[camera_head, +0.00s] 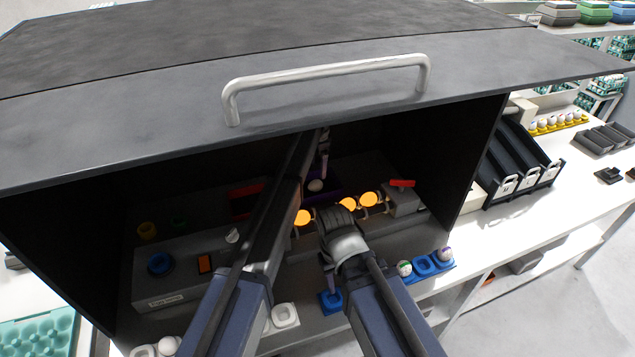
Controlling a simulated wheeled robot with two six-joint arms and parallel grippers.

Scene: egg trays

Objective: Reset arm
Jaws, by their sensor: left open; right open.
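My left arm reaches deep into a dark box-like cabinet (480,160). Its gripper (323,165) points down, open, just above a white egg (316,185) at a purple tray (335,178); whether it touches the egg cannot be told. My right arm comes in from the bottom. Its gripper (333,285) is lower and nearer, open, over a blue egg cup (330,303), and is partly hidden by its own wrist. Glowing orange lamps (369,199) stand in a row behind the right wrist.
A raised lid with a metal handle (330,75) overhangs both arms. Blue cups (424,266) with eggs sit at the right front. Black sloped racks (522,160) stand outside right. A teal egg tray (40,335) is at lower left.

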